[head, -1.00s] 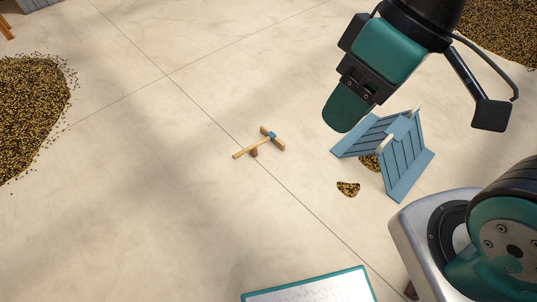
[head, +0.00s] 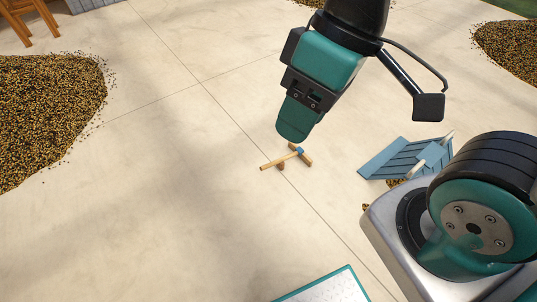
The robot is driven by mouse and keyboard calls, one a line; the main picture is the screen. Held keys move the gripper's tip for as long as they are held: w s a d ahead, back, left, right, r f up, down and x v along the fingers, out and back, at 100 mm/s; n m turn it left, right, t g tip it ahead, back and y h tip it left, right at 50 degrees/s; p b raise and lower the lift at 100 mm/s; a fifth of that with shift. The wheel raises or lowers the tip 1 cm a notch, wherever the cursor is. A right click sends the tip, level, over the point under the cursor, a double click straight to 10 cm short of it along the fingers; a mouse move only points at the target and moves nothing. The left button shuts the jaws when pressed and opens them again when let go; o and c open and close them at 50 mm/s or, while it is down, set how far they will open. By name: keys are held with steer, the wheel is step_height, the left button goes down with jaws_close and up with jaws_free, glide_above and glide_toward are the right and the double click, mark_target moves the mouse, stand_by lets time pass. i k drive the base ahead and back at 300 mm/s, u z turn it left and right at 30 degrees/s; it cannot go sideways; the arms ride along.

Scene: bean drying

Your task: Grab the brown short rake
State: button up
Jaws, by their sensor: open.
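The brown short rake (head: 273,163) lies on the pale floor near the middle of the head view. It has a light wooden handle pointing left, a blue collar and a wooden head at its right end. A small brown piece sits under or beside its handle. My gripper (head: 296,118) hangs above the floor, just above the rake in the picture, apart from it. It is open and empty. The gap between its fingers is hard to see from this side.
A blue slatted wooden thing (head: 395,160) stands to the right, partly behind my arm. A large bean pile (head: 45,110) lies at left and another (head: 510,50) at far right. A teal-edged white panel (head: 325,290) is at the bottom. Floor left of the rake is clear.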

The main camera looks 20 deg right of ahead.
mark_target(297, 150)
steer(key=z, duration=0.25)
steer(key=i, duration=0.9)
steer(key=z, duration=0.75)
